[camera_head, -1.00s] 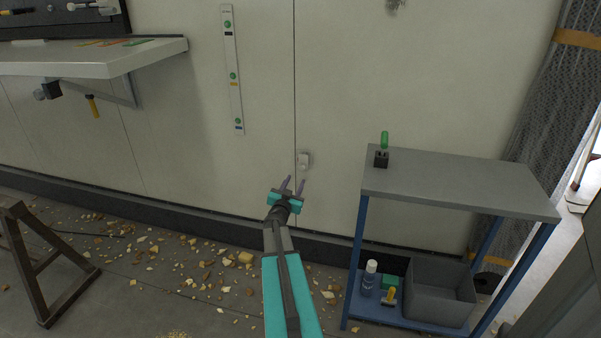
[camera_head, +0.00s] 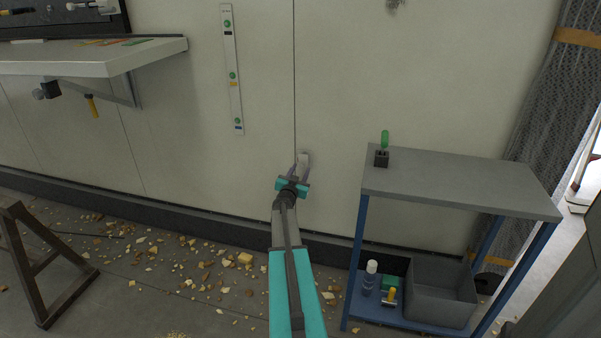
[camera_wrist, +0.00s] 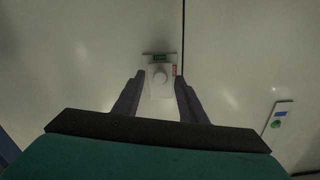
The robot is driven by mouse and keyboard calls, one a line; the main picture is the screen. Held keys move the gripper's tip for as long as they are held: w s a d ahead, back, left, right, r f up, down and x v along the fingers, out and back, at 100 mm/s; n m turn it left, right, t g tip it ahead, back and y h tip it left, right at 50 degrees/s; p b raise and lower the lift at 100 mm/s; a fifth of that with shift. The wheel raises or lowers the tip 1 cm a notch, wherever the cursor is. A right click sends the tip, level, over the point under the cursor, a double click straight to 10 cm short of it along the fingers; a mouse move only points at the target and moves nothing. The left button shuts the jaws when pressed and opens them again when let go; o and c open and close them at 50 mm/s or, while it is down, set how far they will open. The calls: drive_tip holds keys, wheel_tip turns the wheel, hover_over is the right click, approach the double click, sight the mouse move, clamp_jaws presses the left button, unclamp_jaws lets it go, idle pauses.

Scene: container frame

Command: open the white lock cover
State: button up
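The white lock cover (camera_head: 304,158) is a small pale block on the wall, just right of the vertical panel seam. In the wrist view the lock cover (camera_wrist: 160,93) has a round knob and a dark green strip at its top. My gripper (camera_head: 298,168) is at the cover in the head view. In the wrist view my gripper (camera_wrist: 160,97) is open, with one dark finger on each side of the cover's lower part. I cannot tell whether the fingers touch it. The cover looks closed against the wall.
A grey-topped table (camera_head: 460,182) with blue legs stands to the right, with a green-handled tool in a black holder (camera_head: 382,157) on it. A wall shelf (camera_head: 90,57) is at the upper left. Loose chips (camera_head: 245,258) litter the floor. A label strip (camera_head: 232,70) is on the wall.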

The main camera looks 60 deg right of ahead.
drive_tip(key=shift+w+d, duration=0.1)
drive_tip(key=shift+d, duration=0.15)
clamp_jaws()
drive_tip(key=shift+w, duration=0.1)
idle(0.3)
drive_tip(key=w+r+m+b, duration=0.2)
drive_tip(key=m, duration=0.8)
drive_tip(key=w+a+r+m+b, duration=0.1)
drive_tip(key=r+m+b, duration=0.2)
drive_tip(key=m, duration=0.8)
drive_tip(key=shift+w+a+r+m, duration=0.15)
drive_tip(key=shift+w+r+m, duration=0.15)
drive_tip(key=shift+w+r, duration=0.05)
